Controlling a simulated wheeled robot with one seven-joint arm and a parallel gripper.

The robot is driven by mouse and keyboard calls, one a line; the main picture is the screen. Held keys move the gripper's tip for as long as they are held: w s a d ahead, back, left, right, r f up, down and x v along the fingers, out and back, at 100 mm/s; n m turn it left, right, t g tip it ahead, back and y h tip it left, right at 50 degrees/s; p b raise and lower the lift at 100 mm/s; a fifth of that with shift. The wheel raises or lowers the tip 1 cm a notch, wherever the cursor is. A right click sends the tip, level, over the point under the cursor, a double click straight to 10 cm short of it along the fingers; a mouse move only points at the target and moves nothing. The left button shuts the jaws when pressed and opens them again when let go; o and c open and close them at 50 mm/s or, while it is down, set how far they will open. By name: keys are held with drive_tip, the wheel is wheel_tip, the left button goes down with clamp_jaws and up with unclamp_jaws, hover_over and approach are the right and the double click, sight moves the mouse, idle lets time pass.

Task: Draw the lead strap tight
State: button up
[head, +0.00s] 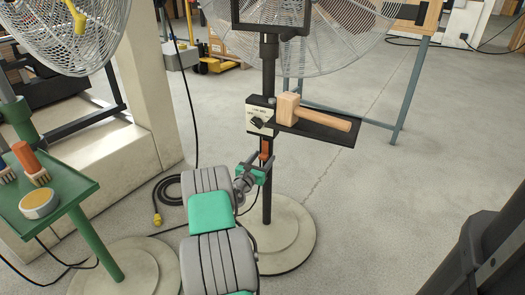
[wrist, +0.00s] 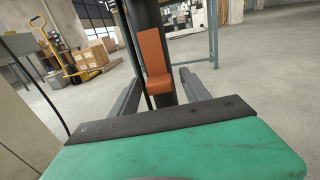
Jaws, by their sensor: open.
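The lead strap is a short orange-brown strap (head: 265,150) on the dark upright pole (head: 267,200) of a pedestal fan, below the control box. In the wrist view the strap (wrist: 152,55) runs down the pole and its lower end sticks out toward me like a tab. My gripper (head: 262,170) is at the pole, close under the strap. In the wrist view my open fingers (wrist: 158,80) stand on either side of the pole and the strap's lower end. Nothing is held. I cannot tell whether either finger touches the strap.
A wooden mallet (head: 318,114) lies on a dark shelf (head: 335,131) just above my gripper. The control box (head: 260,116) is beside it. A round base (head: 285,240) carries the pole. A green stand (head: 62,200) with a tin and brushes is at left.

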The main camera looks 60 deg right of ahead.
drive_tip(key=a+p, duration=0.1)
drive_tip(key=a, duration=0.6)
drive_tip(key=shift+a, duration=0.2)
idle(0.4)
drive_tip(key=shift+r+p, duration=0.1)
drive_tip(key=shift+p, duration=0.2)
